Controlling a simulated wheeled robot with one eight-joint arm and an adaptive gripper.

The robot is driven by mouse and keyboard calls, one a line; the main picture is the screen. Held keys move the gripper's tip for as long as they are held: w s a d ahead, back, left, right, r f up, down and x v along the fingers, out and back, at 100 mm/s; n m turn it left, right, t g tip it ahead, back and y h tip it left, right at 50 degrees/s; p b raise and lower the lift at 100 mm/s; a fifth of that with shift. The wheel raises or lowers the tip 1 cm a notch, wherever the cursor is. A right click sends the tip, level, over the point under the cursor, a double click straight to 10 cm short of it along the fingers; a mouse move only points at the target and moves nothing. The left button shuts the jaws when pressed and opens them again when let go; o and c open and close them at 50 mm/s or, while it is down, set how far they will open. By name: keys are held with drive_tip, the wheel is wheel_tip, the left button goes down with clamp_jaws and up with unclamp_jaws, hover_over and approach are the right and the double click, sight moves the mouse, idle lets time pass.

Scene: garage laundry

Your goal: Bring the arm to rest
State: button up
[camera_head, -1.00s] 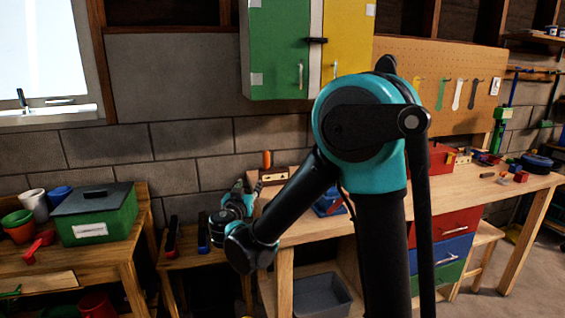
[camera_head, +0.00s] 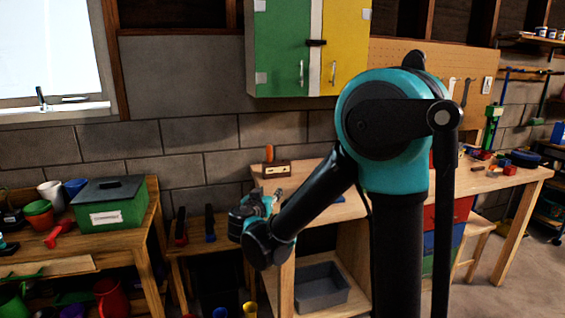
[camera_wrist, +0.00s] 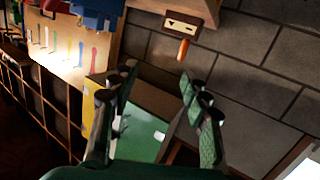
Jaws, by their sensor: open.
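My teal and black arm (camera_head: 385,130) stands in the right half of the head view, bent at the elbow with its forearm reaching down and left. My gripper (camera_head: 258,203) is at its far end, in front of the gap between the workbench and the low stand, and looks small there. In the wrist view my gripper (camera_wrist: 158,82) has its two fingers spread apart with nothing between them. The wrist view is upside down. Beyond the fingers are the green cabinet door (camera_wrist: 140,135) and the block wall.
The wooden workbench (camera_head: 330,208) is behind my arm, with a grey bin (camera_head: 320,287) below. A wooden block with an orange handle (camera_head: 276,170) stands on the bench and shows in the wrist view (camera_wrist: 182,25). A green box (camera_head: 110,207) sits on the left table. Floor shows at right.

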drive_tip(key=s+d+f+g+h, duration=0.1)
drive_tip(key=s+d+f+g, duration=0.15)
drive_tip(key=d, duration=0.45)
drive_tip(key=s+d+f+g, duration=0.2)
drive_tip(key=s+d+f, duration=0.15)
drive_tip(key=d, duration=0.25)
drive_tip(key=s+d+f+g+h, duration=0.1)
drive_tip(key=s+d+f+g, duration=0.1)
drive_tip(key=d+f, duration=0.35)
drive_tip(key=s+d+f+n+g+y, duration=0.1)
drive_tip(key=s+f, duration=0.3)
drive_tip(key=s, duration=0.5)
drive_tip(key=s+d+f+g+y, duration=0.4)
drive_tip(key=s, duration=0.5)
drive_tip(key=shift+s+f+n+y, duration=0.2)
drive_tip(key=shift+s+n+y, duration=0.1)
drive_tip(key=shift+n, duration=0.1)
